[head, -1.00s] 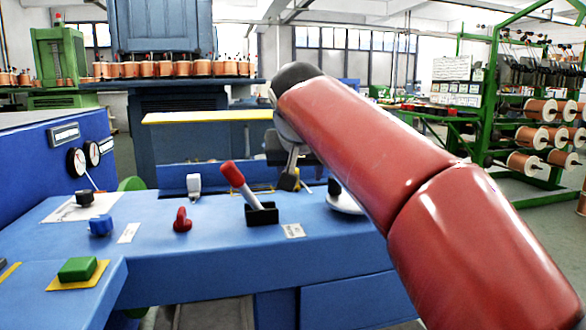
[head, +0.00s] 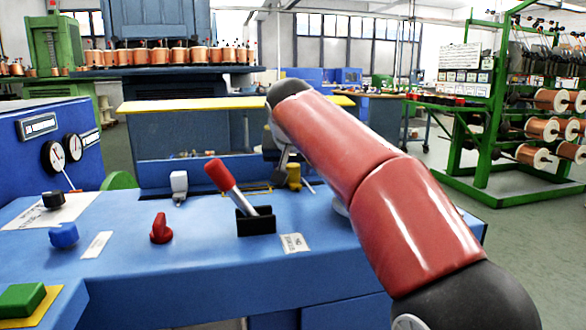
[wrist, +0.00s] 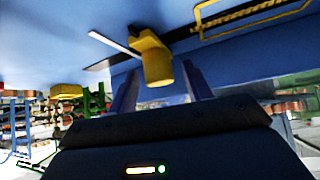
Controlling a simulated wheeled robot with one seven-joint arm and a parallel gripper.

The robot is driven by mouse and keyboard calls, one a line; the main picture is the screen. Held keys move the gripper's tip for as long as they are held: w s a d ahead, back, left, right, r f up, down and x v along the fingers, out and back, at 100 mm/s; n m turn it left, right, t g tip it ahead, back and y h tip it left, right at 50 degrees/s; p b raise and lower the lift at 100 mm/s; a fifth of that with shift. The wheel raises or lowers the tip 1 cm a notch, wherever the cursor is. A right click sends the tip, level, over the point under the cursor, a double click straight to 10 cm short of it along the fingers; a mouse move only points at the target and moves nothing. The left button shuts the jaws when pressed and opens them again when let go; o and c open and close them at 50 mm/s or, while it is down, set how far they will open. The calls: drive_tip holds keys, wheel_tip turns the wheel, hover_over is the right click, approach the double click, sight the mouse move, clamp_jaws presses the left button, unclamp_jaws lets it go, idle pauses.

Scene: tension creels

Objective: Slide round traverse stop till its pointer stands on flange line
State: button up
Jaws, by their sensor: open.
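The round traverse stop (head: 293,176) is a yellow cylinder at the back of the blue bench, just right of my gripper (head: 281,163). In the wrist view the yellow stop (wrist: 157,65) shows close up, between the two open fingers of my gripper (wrist: 161,88) and a little beyond their tips. I cannot tell whether they touch it. A thin pale pointer (wrist: 113,42) sticks out from the stop toward the left in that view. A dark slot (wrist: 190,32) runs beside the stop. I cannot make out the flange line.
A white block (head: 179,184) stands on the bench left of the stop, with a yellow frame (head: 257,189) between them. A red-handled lever (head: 222,180) rises in front. A red knob (head: 161,229), a blue knob (head: 64,235) and a green button (head: 20,300) lie further left.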

drive_tip(key=shift+w+f, duration=0.25)
drive_tip(key=c, duration=1)
drive_tip(key=d, duration=0.1)
drive_tip(key=w+d, duration=0.1)
drive_tip(key=d, duration=0.1)
drive_tip(key=shift+d+p, duration=0.2)
drive_tip(key=shift+p, duration=0.1)
drive_tip(key=shift+a, duration=0.15)
drive_tip(key=o, duration=1)
drive_tip(key=shift+s, duration=0.1)
drive_tip(key=shift+r, duration=0.1)
drive_tip(key=v, duration=0.7)
drive_tip(key=shift+s+r, duration=0.25)
drive_tip(key=shift+s, duration=0.05)
